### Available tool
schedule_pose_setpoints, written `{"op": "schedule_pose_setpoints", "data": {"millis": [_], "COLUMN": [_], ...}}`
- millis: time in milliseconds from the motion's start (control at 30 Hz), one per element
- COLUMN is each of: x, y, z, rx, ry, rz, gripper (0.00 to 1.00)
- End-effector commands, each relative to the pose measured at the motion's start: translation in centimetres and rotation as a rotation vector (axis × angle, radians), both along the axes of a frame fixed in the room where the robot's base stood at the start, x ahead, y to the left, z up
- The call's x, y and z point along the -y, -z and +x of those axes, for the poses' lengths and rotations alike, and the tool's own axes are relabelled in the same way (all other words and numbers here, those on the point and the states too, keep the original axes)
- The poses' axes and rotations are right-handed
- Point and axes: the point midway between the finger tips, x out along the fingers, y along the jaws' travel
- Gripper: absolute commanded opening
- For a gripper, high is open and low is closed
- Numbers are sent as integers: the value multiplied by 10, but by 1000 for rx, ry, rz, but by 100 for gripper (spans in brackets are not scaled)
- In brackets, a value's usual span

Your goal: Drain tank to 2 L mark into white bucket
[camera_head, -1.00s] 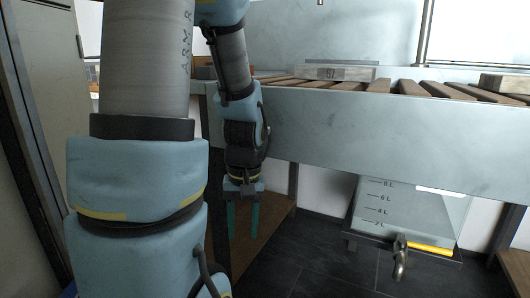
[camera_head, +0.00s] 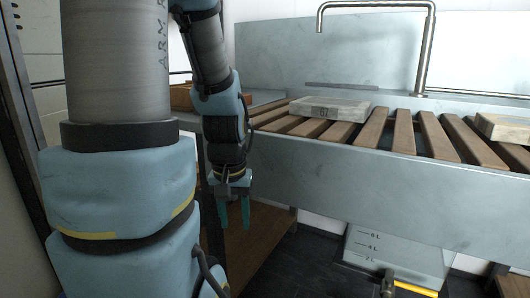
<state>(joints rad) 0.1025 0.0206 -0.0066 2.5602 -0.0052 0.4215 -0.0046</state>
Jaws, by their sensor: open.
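The tank (camera_head: 400,253) is a clear box under the sink, at the lower right. Its marks 6 L, 4 L and 2 L show on the front; its upper part is hidden behind the sink's front panel. A metal tap (camera_head: 388,284) sticks out low on its front, cut by the picture's bottom edge. I cannot make out the liquid level. My gripper (camera_head: 234,212) points down with its two teal fingers apart and empty. It hangs in front of the sink's left end, well left of the tank and tap. No white bucket is in view.
The metal sink (camera_head: 400,190) with a wooden slat rack (camera_head: 403,132) spans the right side. Pale stone slabs (camera_head: 330,108) lie on the slats. A curved faucet (camera_head: 428,50) stands behind. A wooden shelf (camera_head: 262,240) is below the sink's left end. Dark floor lies between shelf and tank.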

Motion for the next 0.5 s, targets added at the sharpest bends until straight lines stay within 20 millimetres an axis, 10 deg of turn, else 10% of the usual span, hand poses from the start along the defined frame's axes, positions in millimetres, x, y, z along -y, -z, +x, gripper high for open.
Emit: {"op": "schedule_pose_setpoints", "data": {"millis": [500], "x": [0], "y": [-138], "z": [0], "rx": [0], "ry": [0], "rz": [0], "gripper": [47]}}
